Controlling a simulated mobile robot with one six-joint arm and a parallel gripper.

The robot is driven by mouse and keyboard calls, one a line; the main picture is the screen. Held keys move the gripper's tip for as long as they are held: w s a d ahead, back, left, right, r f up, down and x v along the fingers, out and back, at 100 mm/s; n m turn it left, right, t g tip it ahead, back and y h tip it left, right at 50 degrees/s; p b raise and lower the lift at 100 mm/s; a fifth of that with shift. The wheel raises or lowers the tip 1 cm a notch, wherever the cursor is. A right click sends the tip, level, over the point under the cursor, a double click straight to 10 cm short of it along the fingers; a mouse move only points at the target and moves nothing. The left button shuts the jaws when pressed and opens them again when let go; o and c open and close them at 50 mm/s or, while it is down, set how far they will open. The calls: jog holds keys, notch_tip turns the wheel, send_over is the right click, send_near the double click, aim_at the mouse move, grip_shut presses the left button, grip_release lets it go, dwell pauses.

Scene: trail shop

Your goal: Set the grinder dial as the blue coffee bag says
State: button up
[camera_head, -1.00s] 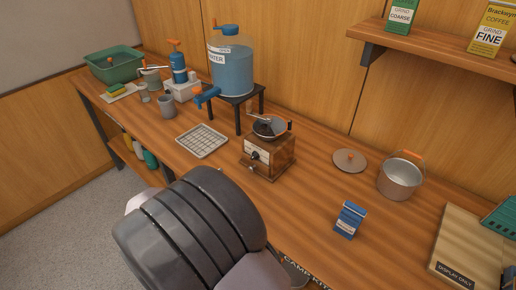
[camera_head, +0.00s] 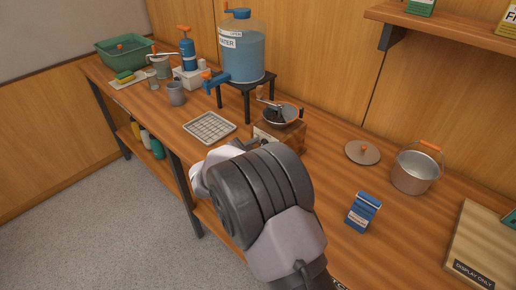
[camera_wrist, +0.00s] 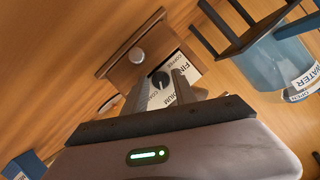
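The wooden grinder (camera_head: 293,138) stands on the counter with its crank on top, its front partly hidden by my arm in the head view. In the wrist view its front shows a white label (camera_wrist: 187,92) reading FINE and MEDIUM, with a third word partly covered. The black round dial (camera_wrist: 160,80) sits on that label; I cannot tell its setting. My gripper (camera_wrist: 160,87) is open, its fingertips apart on either side of the dial; contact is not visible. The blue coffee bag (camera_head: 363,212) stands upright to the grinder's right; its print is too small to read.
A silver knob (camera_wrist: 137,55) is on the grinder beside the label. A wire rack tray (camera_head: 209,127) and a water jug (camera_head: 240,55) on a black stand (camera_head: 248,88) are near the grinder. A lid (camera_head: 362,153) and pot (camera_head: 414,172) are at right.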

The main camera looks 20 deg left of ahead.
grip_shut()
jog(key=shift+r+p, duration=0.25)
jog(key=shift+p, duration=0.6)
jog(key=shift+r+n+p, duration=0.1)
jog(key=shift+n+p, duration=0.3)
jog(key=shift+p, duration=0.25)
jog(key=p, duration=0.3)
jog(key=shift+n+g+h, duration=0.3)
jog(key=shift+n+h, duration=0.1)
jog(key=n+p, duration=0.1)
jog(key=p, duration=0.1)
jog(key=n+g+h+p, duration=0.1)
jog(key=shift+a+f+p, duration=0.15)
jog(key=shift+f+p, duration=0.1)
jog(key=shift+p, duration=0.15)
jog(key=shift+n, duration=0.3)
